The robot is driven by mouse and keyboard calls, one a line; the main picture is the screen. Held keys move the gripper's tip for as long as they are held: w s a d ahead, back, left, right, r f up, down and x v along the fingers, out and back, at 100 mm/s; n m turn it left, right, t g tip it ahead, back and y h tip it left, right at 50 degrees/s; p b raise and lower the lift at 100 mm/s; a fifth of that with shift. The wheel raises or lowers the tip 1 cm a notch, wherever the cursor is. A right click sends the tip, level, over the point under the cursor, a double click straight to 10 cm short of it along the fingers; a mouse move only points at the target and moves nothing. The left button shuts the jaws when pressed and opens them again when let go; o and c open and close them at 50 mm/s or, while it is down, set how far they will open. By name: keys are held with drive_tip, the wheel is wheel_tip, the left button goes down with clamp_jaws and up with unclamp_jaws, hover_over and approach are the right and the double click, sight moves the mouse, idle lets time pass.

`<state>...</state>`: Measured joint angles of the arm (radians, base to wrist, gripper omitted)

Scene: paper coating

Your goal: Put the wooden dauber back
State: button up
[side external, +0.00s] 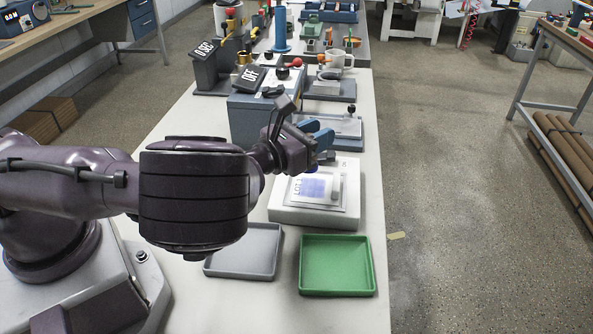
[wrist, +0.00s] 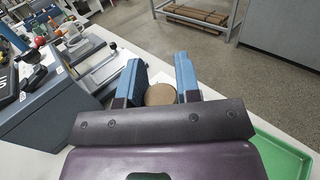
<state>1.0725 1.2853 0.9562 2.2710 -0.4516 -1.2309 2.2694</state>
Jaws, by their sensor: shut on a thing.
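My gripper (side external: 318,138) is above the back part of the white block, near the paper sheet. In the wrist view its two blue fingers (wrist: 159,88) are shut on the wooden dauber (wrist: 160,94), whose round tan top shows between them. In the side view the fingers and arm mostly hide the dauber. The paper sheet (side external: 313,188) lies on the white block (side external: 288,215) and bears a blue-violet patch and printed letters. I cannot tell which spot is the dauber's own place.
A green tray (side external: 337,283) and a grey tray (side external: 243,268) stand in front. A blue-grey box with an OFF sign (side external: 250,78) stands behind left. A flat fixture with a bar (side external: 338,126) is just behind the gripper. Several more devices crowd the bench further back.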

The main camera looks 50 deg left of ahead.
drive_tip(key=s+a+f+n+g+y, duration=0.1)
drive_tip(key=s+a+f+n+y, duration=0.1)
drive_tip(key=a+y, duration=0.3)
drive_tip(key=s+a+f+n+g+y, duration=0.1)
drive_tip(key=a+n+g+y, duration=0.15)
drive_tip(key=a, duration=0.55)
drive_tip(key=s+a+f+n+g+y, duration=0.1)
drive_tip(key=s+a+f+n+y, duration=0.15)
drive_tip(key=a, duration=0.35)
drive_tip(key=shift+t+y, duration=0.25)
drive_tip(key=shift+y, duration=0.15)
drive_tip(key=f, duration=0.7)
drive_tip(key=shift+w+a, duration=0.1)
drive_tip(key=shift+a, duration=0.1)
drive_tip(key=o, duration=0.9)
drive_tip(key=shift+f, duration=0.1)
drive_tip(key=v, duration=1.2)
